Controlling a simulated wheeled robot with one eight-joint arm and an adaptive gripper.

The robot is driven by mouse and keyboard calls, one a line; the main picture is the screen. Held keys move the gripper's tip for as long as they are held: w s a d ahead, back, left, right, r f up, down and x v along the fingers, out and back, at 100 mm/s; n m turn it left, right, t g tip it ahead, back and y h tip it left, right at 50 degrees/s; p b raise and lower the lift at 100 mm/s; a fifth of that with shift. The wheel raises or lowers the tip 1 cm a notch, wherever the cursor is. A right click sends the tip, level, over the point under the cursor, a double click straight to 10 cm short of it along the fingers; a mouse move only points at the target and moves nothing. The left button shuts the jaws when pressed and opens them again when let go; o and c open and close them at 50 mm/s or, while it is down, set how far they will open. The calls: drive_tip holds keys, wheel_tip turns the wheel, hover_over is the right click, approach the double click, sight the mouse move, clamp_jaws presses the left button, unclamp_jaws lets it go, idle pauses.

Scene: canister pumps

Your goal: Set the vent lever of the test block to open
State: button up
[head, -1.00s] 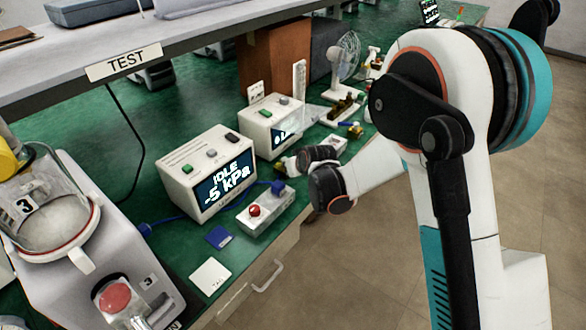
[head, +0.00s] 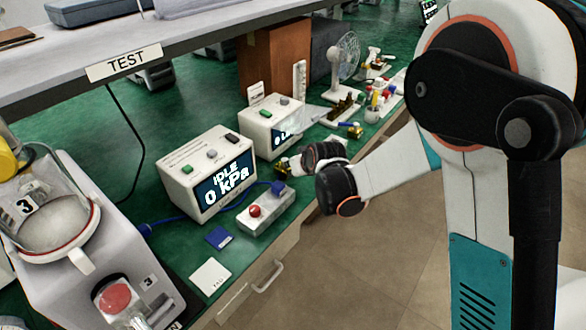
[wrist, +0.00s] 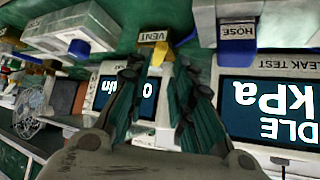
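The test block (head: 268,212) is a pale block with a red knob, lying in front of the leak tester (head: 205,172), whose display reads IDLE, 0 kPa. In the wrist view, which is upside down, a VENT label (wrist: 152,37) sits above the yellow lever (wrist: 160,54), and a HOSE label (wrist: 237,31) is to its right. My gripper (wrist: 158,75) is open, with its dark fingers apart and the yellow lever just past and between the tips. I cannot tell whether a finger touches it. In the head view my gripper (head: 290,165) is beyond the block's far end, and the lever's exact angle is unclear.
A second white meter (head: 272,125) stands behind the gripper. A blue hose (head: 172,218), a blue card (head: 218,238) and a white card (head: 210,277) are near the block. A fan (head: 345,55) and small parts stand farther back. A shelf (head: 60,75) overhangs the bench.

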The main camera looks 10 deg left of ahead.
drive_tip(key=v, duration=0.7)
idle(0.4)
